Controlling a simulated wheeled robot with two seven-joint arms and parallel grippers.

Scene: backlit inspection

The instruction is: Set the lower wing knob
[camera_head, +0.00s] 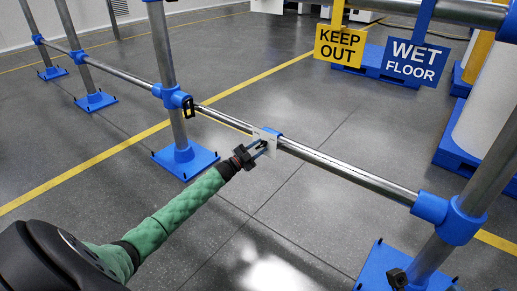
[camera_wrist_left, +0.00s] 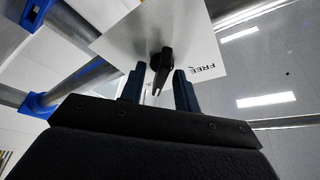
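The black wing knob (camera_wrist_left: 161,66) sits on a white plate (camera_wrist_left: 125,40) that carries the printed word FREE, seen in the left wrist view. The plate also shows in the head view (camera_head: 266,133), on the lower metal rail; there the knob is hard to make out behind my gripper. My left gripper (camera_head: 262,148) is open just in front of the plate. In the left wrist view its two dark fingers stand apart, one on each side of the knob in the picture. I cannot tell if either touches it. My right gripper is not in view.
The lower rail (camera_head: 345,170) runs between posts with blue feet, such as the near-left foot (camera_head: 205,160). A KEEP OUT sign (camera_head: 339,46) and a WET FLOOR sign (camera_head: 415,62) hang behind. Grey floor with yellow lines lies open around the rail.

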